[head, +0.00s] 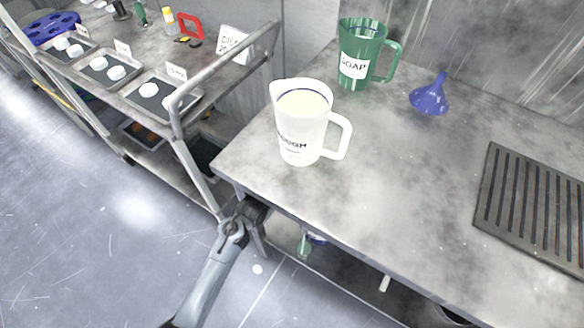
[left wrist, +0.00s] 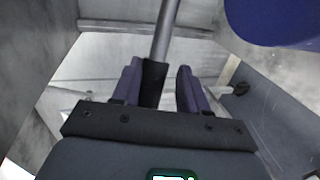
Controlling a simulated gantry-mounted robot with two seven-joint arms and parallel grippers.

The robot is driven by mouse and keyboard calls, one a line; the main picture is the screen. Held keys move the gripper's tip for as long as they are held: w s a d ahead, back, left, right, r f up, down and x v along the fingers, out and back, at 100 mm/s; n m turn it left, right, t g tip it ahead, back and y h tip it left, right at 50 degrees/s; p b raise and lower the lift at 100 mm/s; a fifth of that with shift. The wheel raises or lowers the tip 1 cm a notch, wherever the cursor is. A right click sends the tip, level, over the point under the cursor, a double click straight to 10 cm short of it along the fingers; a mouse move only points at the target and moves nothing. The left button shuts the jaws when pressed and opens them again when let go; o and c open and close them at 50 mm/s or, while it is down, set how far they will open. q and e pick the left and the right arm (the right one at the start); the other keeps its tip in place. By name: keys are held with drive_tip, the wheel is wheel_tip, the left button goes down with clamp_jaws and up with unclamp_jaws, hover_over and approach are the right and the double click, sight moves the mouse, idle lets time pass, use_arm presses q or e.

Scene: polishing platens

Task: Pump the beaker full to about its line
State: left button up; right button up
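A white jug-shaped beaker (head: 299,140) with a handle stands upright on the table near its left corner. Its label seems to read "ROUGH". Cream-coloured liquid shows inside it, with a thin blue line on the inner wall just above the surface. My left gripper (head: 252,212) is low beside the table's front left edge, apart from the beaker; its fingertips are unclear there. In the left wrist view its two fingers (left wrist: 163,90) stand apart. A grey bar (left wrist: 165,30) with a black end lies between them, with a gap at the right finger. My right gripper is out of view.
A green jug (head: 353,66) labelled "SOAP" and a blue funnel (head: 431,95) stand behind the beaker. A slotted grate (head: 530,205) lies at the right. A railed cart (head: 190,125) with trays stands left. The table's middle is clear.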

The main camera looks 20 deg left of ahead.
use_arm(q)
drive_tip(key=p+v, duration=0.3)
drive_tip(key=v, duration=0.6)
